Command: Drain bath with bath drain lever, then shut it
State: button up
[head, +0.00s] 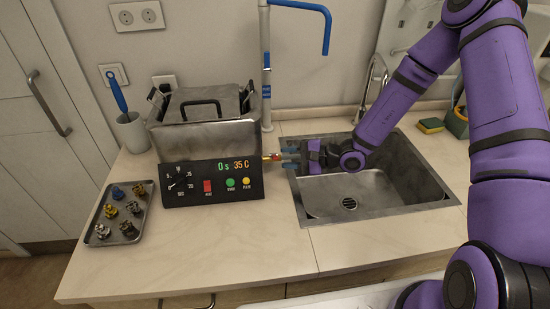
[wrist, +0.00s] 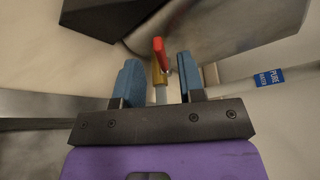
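The bath (head: 215,138) is a grey metal tank with a lid and black handles, standing behind a black control panel (head: 215,196). The bath drain lever (head: 275,156) is a small red handle at the bath's right side, by the sink's left edge. In the wrist view the red lever (wrist: 159,47) sits on a brass valve (wrist: 160,77). My gripper (head: 285,155) reaches in from the right over the sink. In the wrist view its blue fingers (wrist: 159,62) are apart, one on each side of the valve, with visible gaps. The lever's exact angle is hard to tell.
The sink (head: 345,190) lies below my gripper, with a faucet (head: 372,80) behind it. A pipe with a blue spout (head: 327,35) stands behind the bath. A tray (head: 100,235) of small parts is at the left. The front counter is clear.

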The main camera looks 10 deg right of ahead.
aim_at(274, 156)
jog(key=shift+x, duration=2.2)
grip_shut()
